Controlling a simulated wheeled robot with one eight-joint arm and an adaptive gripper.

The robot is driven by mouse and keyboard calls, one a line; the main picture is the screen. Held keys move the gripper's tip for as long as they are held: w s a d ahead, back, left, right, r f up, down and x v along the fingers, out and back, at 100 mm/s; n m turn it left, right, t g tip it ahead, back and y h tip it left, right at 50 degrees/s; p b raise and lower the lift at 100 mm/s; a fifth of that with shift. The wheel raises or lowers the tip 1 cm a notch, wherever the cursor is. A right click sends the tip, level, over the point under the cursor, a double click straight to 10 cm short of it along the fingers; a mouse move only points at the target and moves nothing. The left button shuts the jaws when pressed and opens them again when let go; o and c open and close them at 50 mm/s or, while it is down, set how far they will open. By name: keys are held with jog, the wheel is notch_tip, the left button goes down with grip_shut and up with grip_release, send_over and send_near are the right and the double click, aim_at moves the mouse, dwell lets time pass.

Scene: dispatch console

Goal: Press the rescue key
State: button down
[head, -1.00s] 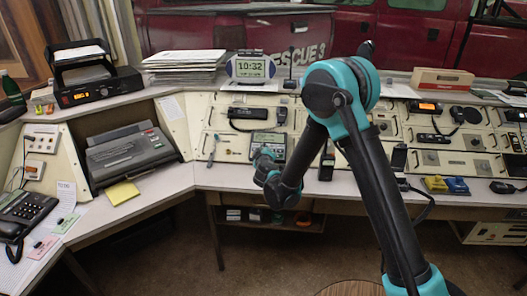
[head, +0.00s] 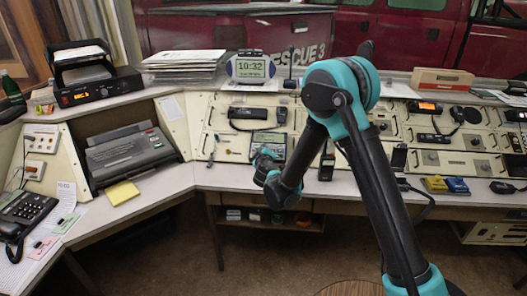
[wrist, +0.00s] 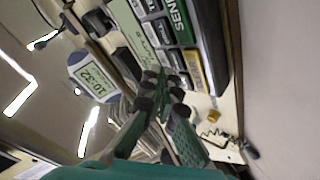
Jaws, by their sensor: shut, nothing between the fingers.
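A keypad device with a screen (head: 270,140) stands on the console panel, partly covered by my wrist in the head view. In the wrist view, a device (wrist: 222,75) with grey and green keys and a yellow key (wrist: 193,70) lies just beyond my fingertips. I cannot read which key is the rescue key. My gripper (wrist: 165,88) is shut and empty, with its fingertips close in front of the keys. I cannot tell whether they touch. In the head view the fingers are hidden behind my wrist.
A digital clock (head: 251,67) stands on the upper shelf; it also shows in the wrist view (wrist: 92,77). A handset (head: 327,166) stands right of my wrist. A fax machine (head: 131,151) and a telephone (head: 28,214) are at left. The desk left of my wrist is mostly clear.

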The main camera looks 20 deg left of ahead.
jog(key=shift+w+f, duration=0.25)
jog(key=shift+f, duration=0.1)
jog(key=shift+w+f, duration=0.1)
jog(key=shift+f, duration=0.1)
dwell(0.7)
jog(key=shift+s+r, duration=0.35)
jog(key=shift+r, duration=0.2)
jog(key=s+r, duration=0.1)
jog(key=r, duration=0.1)
jog(key=s+r, duration=0.1)
jog(key=r, duration=0.1)
jog(key=shift+s+d+r, duration=0.1)
jog(key=shift+s+d, duration=0.25)
dwell(0.9)
